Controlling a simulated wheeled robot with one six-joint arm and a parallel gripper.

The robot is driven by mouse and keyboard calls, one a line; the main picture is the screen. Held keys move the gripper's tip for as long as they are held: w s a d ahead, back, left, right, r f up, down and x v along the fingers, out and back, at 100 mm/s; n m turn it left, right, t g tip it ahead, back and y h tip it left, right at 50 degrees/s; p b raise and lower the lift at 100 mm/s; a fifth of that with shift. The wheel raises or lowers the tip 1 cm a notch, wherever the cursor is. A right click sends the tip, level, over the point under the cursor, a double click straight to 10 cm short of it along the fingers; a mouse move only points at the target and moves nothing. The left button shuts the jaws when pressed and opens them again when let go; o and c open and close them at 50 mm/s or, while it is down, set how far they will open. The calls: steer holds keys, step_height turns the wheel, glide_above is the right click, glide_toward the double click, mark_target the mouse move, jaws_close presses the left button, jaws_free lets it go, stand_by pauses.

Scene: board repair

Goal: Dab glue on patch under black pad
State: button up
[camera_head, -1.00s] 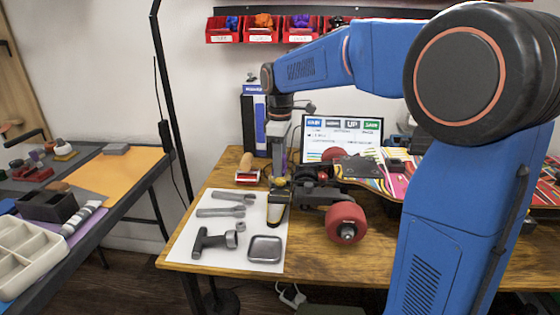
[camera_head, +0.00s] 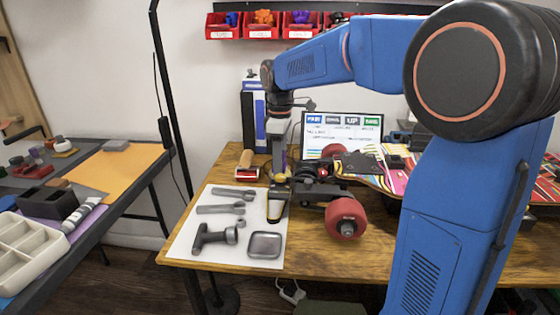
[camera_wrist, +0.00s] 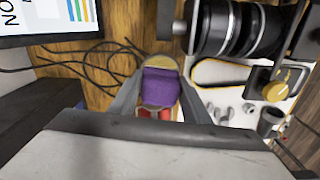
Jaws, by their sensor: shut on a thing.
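My gripper (camera_head: 279,168) points down over the back right of the white mat, beside the skateboard's truck. In the wrist view its two fingers are closed on a purple block-like piece (camera_wrist: 160,86) with a tan rim. I cannot tell if this piece is the glue applicator. A flat black piece (camera_head: 354,164) lies on the upturned skateboard deck (camera_head: 400,178), right of my gripper; it may be the black pad. A red wheel (camera_head: 346,218) sticks out at the front of the truck.
A red-based roller (camera_head: 246,172) lies behind. A monitor (camera_head: 342,133) stands at the back. Front table wood is clear.

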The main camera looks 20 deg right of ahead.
steer(key=shift+f, duration=0.4)
stand_by(1.3)
steer(key=shift+r, duration=3.5)
steer(key=shift+f, duration=3.45)
steer(key=shift+r, duration=0.1)
steer(key=shift+r, duration=3.4)
steer(key=shift+c, duration=0.4)
